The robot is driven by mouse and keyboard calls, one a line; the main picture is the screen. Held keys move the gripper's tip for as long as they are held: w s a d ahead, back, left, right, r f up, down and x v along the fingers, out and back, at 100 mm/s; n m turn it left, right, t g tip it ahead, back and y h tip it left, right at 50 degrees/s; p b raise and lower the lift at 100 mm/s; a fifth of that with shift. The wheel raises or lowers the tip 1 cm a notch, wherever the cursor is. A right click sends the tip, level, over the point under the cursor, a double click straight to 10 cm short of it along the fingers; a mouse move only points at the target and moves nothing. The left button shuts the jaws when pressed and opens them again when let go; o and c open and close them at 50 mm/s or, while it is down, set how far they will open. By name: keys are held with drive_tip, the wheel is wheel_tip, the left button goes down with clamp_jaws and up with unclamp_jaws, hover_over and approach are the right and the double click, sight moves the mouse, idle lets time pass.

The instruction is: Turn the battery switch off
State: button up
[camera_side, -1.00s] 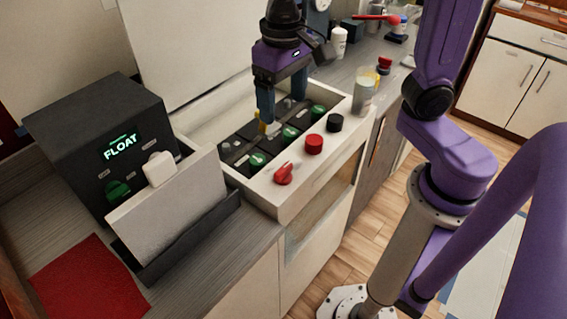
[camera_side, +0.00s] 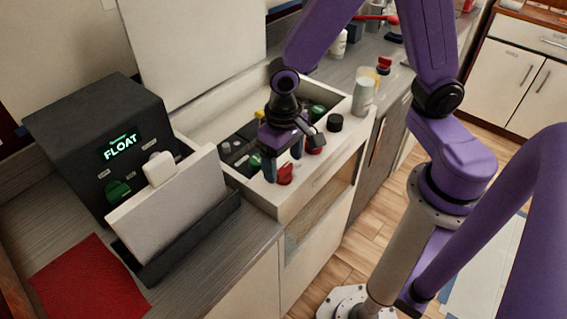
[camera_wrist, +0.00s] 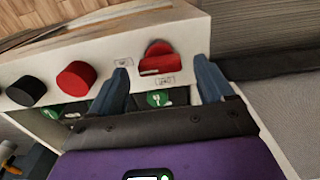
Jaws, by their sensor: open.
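A red rotary switch (camera_side: 286,175) with a raised handle sits on the top face of the pale drawer's front wall (camera_side: 262,197). It also shows in the wrist view (camera_wrist: 157,62), with small labels beside it that I cannot read. My gripper (camera_side: 281,164) is open, pointing down over this switch. In the wrist view my gripper (camera_wrist: 163,73) has one finger on each side of the switch's near edge, with clear gaps. The fingers hide part of the switch in the side view.
A red round knob (camera_wrist: 76,79) and a black knob (camera_wrist: 27,91) stand in line beside the switch. Dark batteries with green caps (camera_wrist: 158,98) lie in the drawer. A dark box reading FLOAT (camera_side: 98,140) and a white panel in a black holder (camera_side: 172,210) stand to the left.

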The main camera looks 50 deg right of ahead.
drive_tip(key=shift+f, duration=0.85)
drive_tip(key=c, duration=1)
drive_tip(key=shift+c, duration=0.2)
